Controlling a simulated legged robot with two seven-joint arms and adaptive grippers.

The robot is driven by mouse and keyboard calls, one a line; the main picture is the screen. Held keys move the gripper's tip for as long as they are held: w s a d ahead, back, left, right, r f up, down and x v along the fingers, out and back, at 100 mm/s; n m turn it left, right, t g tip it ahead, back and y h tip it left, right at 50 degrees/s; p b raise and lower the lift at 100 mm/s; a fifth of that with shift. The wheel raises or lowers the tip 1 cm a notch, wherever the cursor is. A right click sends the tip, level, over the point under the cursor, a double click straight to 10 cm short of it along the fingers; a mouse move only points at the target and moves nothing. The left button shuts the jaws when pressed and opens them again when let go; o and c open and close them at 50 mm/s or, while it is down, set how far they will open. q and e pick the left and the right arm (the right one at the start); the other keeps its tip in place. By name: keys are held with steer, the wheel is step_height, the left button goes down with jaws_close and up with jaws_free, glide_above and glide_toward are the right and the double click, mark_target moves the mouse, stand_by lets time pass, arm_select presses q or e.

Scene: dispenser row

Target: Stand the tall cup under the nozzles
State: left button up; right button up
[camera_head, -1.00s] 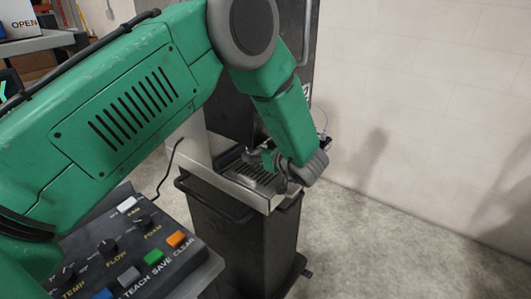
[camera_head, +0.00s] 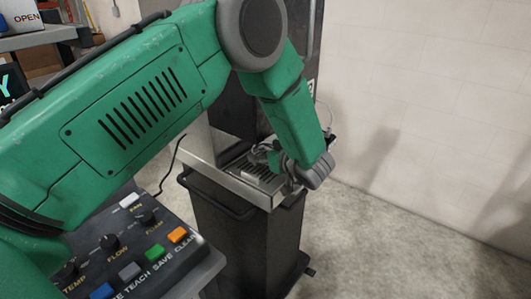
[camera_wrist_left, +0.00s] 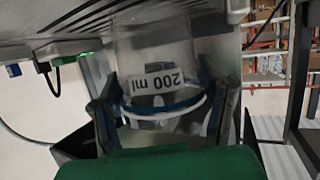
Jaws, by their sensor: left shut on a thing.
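The tall cup (camera_wrist_left: 153,45) is clear, with an upside-down "200 ml" label and a blue band in the left wrist view. My left gripper (camera_wrist_left: 163,104) is shut around it, one finger on each side. In the head view my left gripper (camera_head: 273,158) is low over the slotted drip tray (camera_head: 227,171) of the dispenser. The cup is mostly hidden there by the gripper and wrist. I cannot tell whether its base touches the tray. The nozzles are hidden behind my arm. My right gripper is out of view.
A dark bin-like stand (camera_head: 235,235) carries the tray. A control panel (camera_head: 130,250) with knobs and coloured buttons is at the lower left. A white wall (camera_head: 430,90) is at the right, with bare floor (camera_head: 390,240) in front. A shelf unit (camera_wrist_left: 265,60) shows in the left wrist view.

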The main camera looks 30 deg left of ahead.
arm_select(q)
steer(key=shift+f, duration=0.1)
steer(key=o, duration=1.2)
steer(key=shift+a+f, duration=0.1)
steer(key=shift+a, duration=0.25)
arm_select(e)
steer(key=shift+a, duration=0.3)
arm_select(q)
steer(key=shift+d, duration=0.25)
steer(key=v, duration=1.1)
steer(key=shift+s+d, duration=0.15)
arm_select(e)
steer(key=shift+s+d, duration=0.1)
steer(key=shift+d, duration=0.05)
